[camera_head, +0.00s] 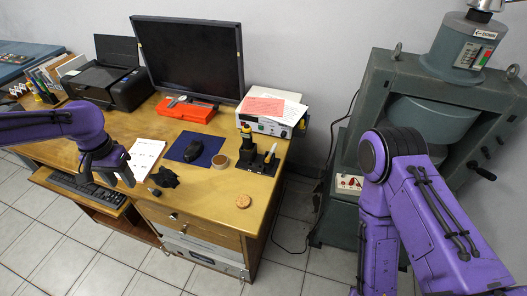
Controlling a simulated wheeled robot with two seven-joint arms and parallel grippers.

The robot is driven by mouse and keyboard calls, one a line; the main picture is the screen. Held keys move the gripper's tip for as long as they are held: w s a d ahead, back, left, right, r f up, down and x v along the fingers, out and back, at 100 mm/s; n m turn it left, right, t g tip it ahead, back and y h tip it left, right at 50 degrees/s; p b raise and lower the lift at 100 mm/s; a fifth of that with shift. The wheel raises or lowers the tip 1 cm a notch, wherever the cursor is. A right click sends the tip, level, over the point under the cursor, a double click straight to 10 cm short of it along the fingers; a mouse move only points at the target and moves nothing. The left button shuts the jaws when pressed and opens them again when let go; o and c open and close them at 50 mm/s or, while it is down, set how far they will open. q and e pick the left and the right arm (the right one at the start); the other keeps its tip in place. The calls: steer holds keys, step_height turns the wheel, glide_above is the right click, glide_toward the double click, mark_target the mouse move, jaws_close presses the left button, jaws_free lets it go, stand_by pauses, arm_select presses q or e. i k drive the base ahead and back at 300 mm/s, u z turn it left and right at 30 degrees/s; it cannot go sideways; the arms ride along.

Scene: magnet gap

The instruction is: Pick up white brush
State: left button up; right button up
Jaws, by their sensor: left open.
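A small upright white item (271,150), likely the white brush, stands on a black base at the right part of the wooden desk (215,200). It is too small for me to make out bristles. My left gripper (106,178) is open and empty, fingers pointing down, over the front left of the desk near the keyboard. It is well to the left of the white item, with the paper and mouse pad between. My right arm shows at the right, but its gripper is out of view.
A yellow-and-black item (246,132) stands close left of the white item. A round tin (220,161), mouse (194,151), black cloth (165,177) and round cookie-like disc (243,201) lie nearby. A monitor (190,55) and white instrument box (270,122) stand behind. A large grey machine (350,135) is right.

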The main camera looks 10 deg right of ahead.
mark_target(268, 160)
steer(key=z, duration=2.25)
steer(key=i, duration=0.8)
steer(key=u, duration=1.55)
